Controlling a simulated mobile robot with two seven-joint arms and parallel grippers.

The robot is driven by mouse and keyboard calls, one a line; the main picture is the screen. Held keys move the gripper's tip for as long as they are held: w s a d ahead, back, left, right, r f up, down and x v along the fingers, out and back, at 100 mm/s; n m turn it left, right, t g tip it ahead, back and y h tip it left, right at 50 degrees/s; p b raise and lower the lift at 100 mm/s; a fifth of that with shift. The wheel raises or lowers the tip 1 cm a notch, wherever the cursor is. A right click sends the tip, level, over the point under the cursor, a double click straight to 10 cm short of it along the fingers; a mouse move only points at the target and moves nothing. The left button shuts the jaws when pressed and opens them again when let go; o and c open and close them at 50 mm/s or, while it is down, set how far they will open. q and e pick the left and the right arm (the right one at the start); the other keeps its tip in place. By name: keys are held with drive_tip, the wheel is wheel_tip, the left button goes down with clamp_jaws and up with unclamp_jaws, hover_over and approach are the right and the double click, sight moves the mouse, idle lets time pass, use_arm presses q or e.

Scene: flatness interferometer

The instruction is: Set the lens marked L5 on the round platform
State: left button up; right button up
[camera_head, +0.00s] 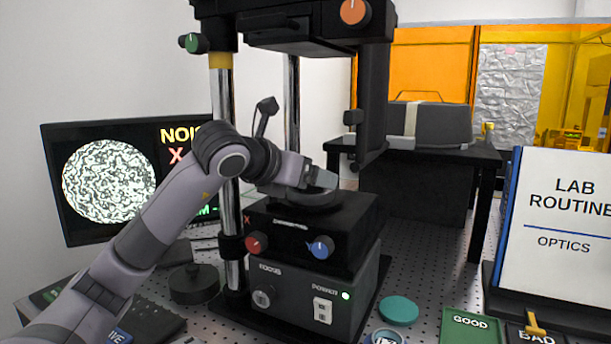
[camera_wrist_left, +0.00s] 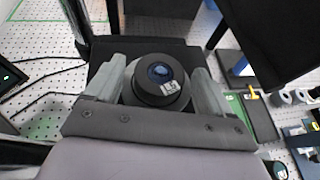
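The lens (camera_wrist_left: 158,72) is a black round mount with blue glass and a small white label; the label is small and tilted but looks like L5. In the left wrist view it lies between the two fingers of my left gripper (camera_wrist_left: 163,88). I cannot tell whether the fingers touch it. In the head view my left gripper (camera_head: 318,178) is low over the round platform (camera_head: 312,201), a dark disc on top of the instrument's black stage. The gripper hides the lens there. Whether the lens rests on the platform cannot be made out. My right gripper is not in view.
The instrument's head (camera_head: 310,25) and posts (camera_head: 228,150) stand close around my left arm. A teal disc (camera_head: 398,310) and a ring-shaped part (camera_head: 385,338) lie at front right, beside the GOOD mat (camera_head: 470,328) and BAD mat (camera_head: 535,337).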

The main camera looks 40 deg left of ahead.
use_arm(q)
drive_tip(key=shift+r, duration=0.2)
drive_tip(key=shift+s+r, duration=0.1)
drive_tip(key=shift+s, duration=0.1)
drive_tip(key=b+v, duration=0.2)
drive_tip(key=v, duration=0.9)
drive_tip(key=shift+s, duration=0.3)
